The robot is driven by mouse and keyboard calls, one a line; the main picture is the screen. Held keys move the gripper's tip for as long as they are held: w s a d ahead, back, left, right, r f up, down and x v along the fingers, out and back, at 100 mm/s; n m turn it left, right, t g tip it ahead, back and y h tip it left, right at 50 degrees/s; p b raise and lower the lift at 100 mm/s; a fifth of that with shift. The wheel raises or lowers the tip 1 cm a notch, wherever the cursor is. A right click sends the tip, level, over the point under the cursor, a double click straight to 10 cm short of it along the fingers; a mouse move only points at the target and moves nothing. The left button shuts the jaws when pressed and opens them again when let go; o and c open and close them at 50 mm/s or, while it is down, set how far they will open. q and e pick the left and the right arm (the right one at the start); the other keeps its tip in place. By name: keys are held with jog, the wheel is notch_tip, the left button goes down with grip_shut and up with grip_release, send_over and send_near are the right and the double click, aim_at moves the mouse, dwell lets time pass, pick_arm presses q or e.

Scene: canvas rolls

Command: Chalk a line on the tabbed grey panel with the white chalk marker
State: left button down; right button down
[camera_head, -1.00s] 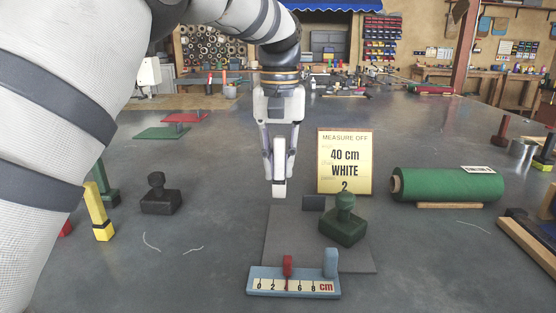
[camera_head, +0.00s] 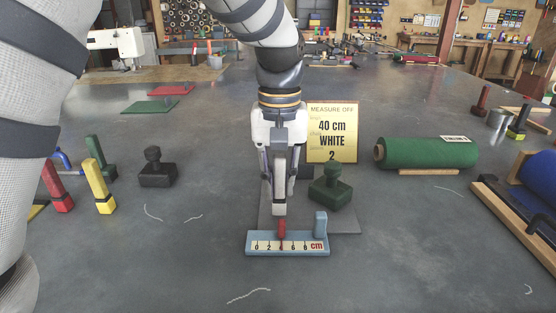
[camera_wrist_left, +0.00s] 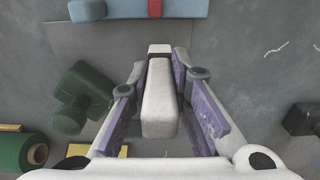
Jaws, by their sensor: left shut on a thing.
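My left gripper (camera_head: 279,200) is shut on the white chalk marker (camera_head: 279,181), held upright with its tip down. In the left wrist view the marker (camera_wrist_left: 160,105) is between the two fingers. The marker is over the grey panel (camera_head: 345,222), just behind the ruler block; I cannot tell whether its tip touches. The panel (camera_wrist_left: 105,42) lies flat on the table, partly hidden by the gripper and a green knobbed weight (camera_head: 330,190) on it. My right gripper is not in view.
A blue ruler block (camera_head: 288,248) with a red slider stands at the panel's front edge. A yellow sign (camera_head: 331,130) stands behind. A green roll (camera_head: 428,153) lies right. Red and yellow markers (camera_head: 100,188) and a dark weight (camera_head: 157,168) stand left.

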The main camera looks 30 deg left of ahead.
pick_arm(q)
jog(key=shift+f, duration=0.7)
dwell(0.6)
jog(key=shift+w+a, duration=0.1)
jog(key=shift+w, duration=0.05)
jog(key=shift+w+a+f, duration=0.15)
jog(key=shift+w+a, duration=0.3)
jog(key=shift+w, duration=0.3)
jog(key=shift+w+a+b, duration=0.25)
jog(key=shift+w+b, duration=0.05)
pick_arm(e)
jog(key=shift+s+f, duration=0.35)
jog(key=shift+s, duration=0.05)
pick_arm(q)
jog(key=shift+w, duration=0.15)
